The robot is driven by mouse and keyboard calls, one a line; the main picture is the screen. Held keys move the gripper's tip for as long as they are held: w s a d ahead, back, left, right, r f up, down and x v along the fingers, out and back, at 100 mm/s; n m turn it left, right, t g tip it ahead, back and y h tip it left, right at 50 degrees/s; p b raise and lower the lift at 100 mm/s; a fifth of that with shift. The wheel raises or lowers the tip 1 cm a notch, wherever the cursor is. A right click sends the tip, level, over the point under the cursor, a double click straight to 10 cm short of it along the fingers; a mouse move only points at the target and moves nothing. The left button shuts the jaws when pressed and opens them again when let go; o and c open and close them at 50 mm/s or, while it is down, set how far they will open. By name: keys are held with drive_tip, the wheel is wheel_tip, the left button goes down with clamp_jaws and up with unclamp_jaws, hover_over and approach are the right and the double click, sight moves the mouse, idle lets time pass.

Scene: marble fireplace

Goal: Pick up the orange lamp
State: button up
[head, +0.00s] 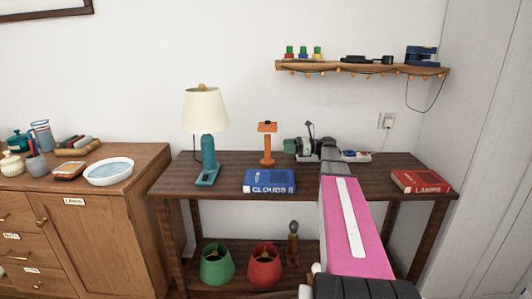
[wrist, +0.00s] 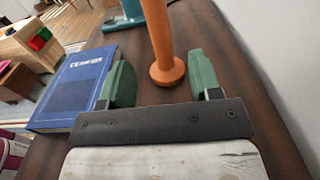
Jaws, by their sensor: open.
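The orange lamp (head: 267,143) stands upright on the dark wooden table, between the teal lamp and my gripper. My gripper (head: 297,147) is to its right in the head view, low over the table. In the wrist view the orange lamp (wrist: 158,40) shows its stem and round base; its top is out of frame. My gripper (wrist: 162,72) is open and empty, with one green pad on each side of the lamp's base in the picture. The lamp appears a little beyond the fingertips; contact is not visible.
A blue book (head: 269,182) lies near the table's front edge and beside the left finger in the wrist view (wrist: 75,88). A teal lamp (head: 207,130) stands at left. A red book (head: 420,182) lies at right. A shelf (head: 362,67) hangs above.

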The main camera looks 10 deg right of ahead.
sight(267, 146)
drive_tip(key=shift+w+a, duration=0.1)
drive_tip(key=shift+w, duration=0.25)
drive_tip(key=shift+a, duration=0.35)
drive_tip(key=a, duration=0.2)
drive_tip(key=w+a, duration=0.1)
drive_tip(key=a, duration=0.1)
drive_tip(key=shift+a, duration=0.35)
drive_tip(key=shift+w+a, duration=0.2)
drive_tip(key=shift+a, duration=2.4)
clamp_jaws()
